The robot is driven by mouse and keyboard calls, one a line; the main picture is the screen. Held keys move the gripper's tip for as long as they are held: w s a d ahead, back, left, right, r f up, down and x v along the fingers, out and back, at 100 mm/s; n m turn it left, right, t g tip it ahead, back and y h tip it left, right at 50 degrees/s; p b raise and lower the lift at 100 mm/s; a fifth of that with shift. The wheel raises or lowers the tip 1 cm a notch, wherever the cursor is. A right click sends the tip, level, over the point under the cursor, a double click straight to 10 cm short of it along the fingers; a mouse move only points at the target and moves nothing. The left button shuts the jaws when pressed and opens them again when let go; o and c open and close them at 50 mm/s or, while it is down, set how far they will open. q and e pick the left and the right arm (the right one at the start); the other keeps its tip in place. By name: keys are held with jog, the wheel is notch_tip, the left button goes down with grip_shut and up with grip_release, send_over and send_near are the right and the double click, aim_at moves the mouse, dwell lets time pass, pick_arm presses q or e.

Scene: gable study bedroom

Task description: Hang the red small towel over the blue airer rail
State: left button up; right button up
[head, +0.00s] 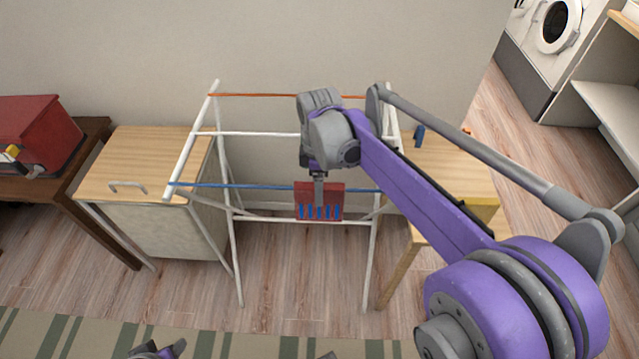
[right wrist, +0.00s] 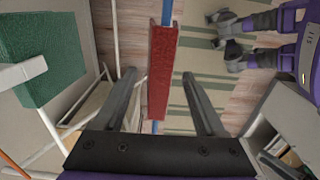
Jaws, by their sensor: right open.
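The red small towel (head: 334,190) lies over the blue airer rail (head: 240,186) near its middle and hangs down, with blue stripes along its lower part. In the right wrist view the towel (right wrist: 162,70) shows as a narrow red strip along the blue rail (right wrist: 167,12). My right gripper (head: 319,192) is just above the towel, pointing down. Its open fingers (right wrist: 158,78) stand on either side of the towel, with gaps visible. My left gripper (head: 155,351) shows only in part at the bottom edge, away from the airer.
The white airer frame (head: 231,245) also has an orange rail (head: 260,95) at the back. Wooden-topped cabinets (head: 145,160) and (head: 450,165) stand on both sides. A red box (head: 38,130) is at far left. A striped rug (head: 60,335) lies in front.

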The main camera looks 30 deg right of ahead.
pick_arm(q)
jog(key=shift+w+r+p, duration=0.1)
jog(key=shift+r+p, duration=0.4)
jog(key=shift+r, duration=0.05)
pick_arm(e)
notch_tip(320, 180, up, 11)
pick_arm(q)
notch_tip(320, 180, up, 6)
jog(key=w+p, duration=0.2)
jog(key=p, duration=0.2)
jog(key=shift+p, duration=0.35)
pick_arm(e)
notch_tip(320, 180, up, 7)
jog(key=shift+w+f, duration=0.1)
jog(key=shift+f, duration=0.05)
pick_arm(q)
jog(key=shift+s, duration=0.1)
pick_arm(e)
jog(key=s+a+f+m+t, duration=0.2)
jog(key=s+a+f+m, duration=0.1)
jog(key=s+f+m, duration=0.2)
jog(key=s+a+f+m+t, duration=0.3)
jog(key=s+f+m, duration=0.3)
jog(key=s+f, duration=0.3)
notch_tip(320, 180, down, 3)
jog(key=shift+s+a+r+m+t, duration=0.15)
jog(key=shift+s+a+m+t, duration=0.15)
jog(key=shift+s+a, duration=0.1)
